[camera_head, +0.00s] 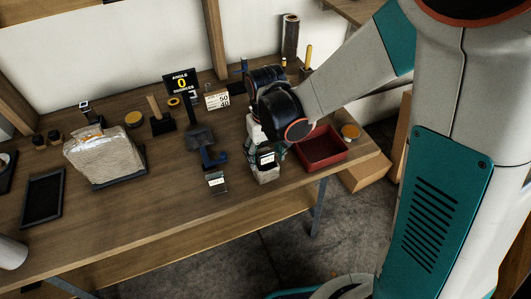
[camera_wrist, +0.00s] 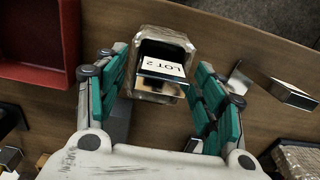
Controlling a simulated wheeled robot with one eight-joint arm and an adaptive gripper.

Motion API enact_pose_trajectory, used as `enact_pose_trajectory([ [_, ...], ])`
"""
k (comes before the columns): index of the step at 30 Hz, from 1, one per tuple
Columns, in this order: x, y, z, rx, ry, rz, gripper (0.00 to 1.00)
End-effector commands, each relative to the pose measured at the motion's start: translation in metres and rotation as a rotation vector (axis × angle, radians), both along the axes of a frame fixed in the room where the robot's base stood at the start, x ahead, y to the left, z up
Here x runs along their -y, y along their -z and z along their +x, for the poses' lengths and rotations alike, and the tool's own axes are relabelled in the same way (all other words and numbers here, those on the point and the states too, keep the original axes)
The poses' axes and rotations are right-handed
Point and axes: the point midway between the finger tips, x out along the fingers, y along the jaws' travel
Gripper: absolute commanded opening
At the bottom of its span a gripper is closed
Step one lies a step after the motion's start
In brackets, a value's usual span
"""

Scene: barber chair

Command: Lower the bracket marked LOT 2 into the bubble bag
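The bracket marked LOT 2 (camera_wrist: 163,67) shows a white label, upside down in the wrist view, and sits within the open mouth of the clear bubble bag (camera_wrist: 150,38). How deep it sits is hard to tell. In the head view the bag (camera_head: 266,176) stands near the table's front edge, with the bracket's label (camera_head: 267,158) at its top. My gripper (camera_wrist: 160,62) has its teal fingers spread on either side of the bracket, with visible gaps to it. In the head view my gripper (camera_head: 263,143) is directly above the bag and partly hides it.
A red tray (camera_head: 322,148) stands close to the right of the bag. Another labelled bracket (camera_head: 216,182) and a dark blue stand (camera_head: 205,150) are to the left. A bubble-wrapped bundle (camera_head: 105,158) lies farther left.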

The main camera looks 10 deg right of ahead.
Motion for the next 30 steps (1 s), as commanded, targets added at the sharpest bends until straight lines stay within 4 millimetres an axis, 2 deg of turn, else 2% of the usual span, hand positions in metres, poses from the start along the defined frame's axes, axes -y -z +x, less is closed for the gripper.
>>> enact_pose_trajectory([
  [8, 0.0, -0.005, 0.0, 0.0, 0.0, 0.0, 0.63],
  [21, 0.0, -0.063, 0.0, 0.0, 0.0, 0.0, 0.63],
  [30, 0.0, -0.075, -0.001, 0.0, -0.001, 0.0, 0.63],
])
